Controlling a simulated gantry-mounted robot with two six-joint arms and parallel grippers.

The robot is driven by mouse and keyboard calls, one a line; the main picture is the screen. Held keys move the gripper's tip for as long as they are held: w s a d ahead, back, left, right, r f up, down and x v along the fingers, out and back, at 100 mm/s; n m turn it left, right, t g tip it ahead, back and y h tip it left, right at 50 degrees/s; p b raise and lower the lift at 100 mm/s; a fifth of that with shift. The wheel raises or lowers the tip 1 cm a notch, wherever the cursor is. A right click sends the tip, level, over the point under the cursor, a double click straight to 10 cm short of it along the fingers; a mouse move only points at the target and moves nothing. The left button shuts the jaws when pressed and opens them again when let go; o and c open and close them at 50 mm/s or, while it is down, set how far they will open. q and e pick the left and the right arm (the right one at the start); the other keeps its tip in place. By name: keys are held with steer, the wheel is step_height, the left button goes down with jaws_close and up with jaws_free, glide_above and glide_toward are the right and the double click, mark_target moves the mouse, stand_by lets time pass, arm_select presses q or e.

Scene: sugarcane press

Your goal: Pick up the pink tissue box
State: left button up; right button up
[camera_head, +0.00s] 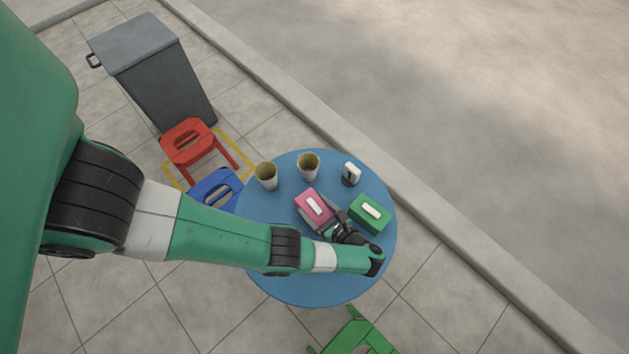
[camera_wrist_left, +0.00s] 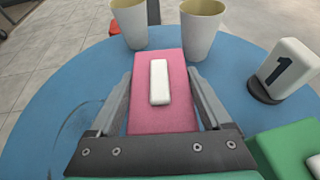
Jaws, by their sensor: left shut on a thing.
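The pink tissue box (camera_head: 311,201) with a white tissue slot on top is at the middle of the round blue table (camera_head: 300,290). In the left wrist view the pink box (camera_wrist_left: 175,75) lies between the two fingers. My left gripper (camera_head: 318,212) is shut on the pink box, one finger along each side; it also shows in the left wrist view (camera_wrist_left: 160,98). I cannot tell whether the box is touching the tabletop or slightly raised. My right gripper is not in view.
A green tissue box (camera_head: 370,213) stands close right of the gripper. Two cups (camera_head: 266,175) (camera_head: 308,166) stand behind the pink box. A white number 1 sign (camera_head: 351,173) is at the back right. Red (camera_head: 188,142), blue (camera_head: 216,187) and green (camera_head: 354,338) stools surround the table.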

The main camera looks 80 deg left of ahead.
mark_target(315, 207)
arm_select(q)
step_height(315, 207, up, 10)
steer(key=p, duration=0.8)
steer(key=shift+r, duration=0.1)
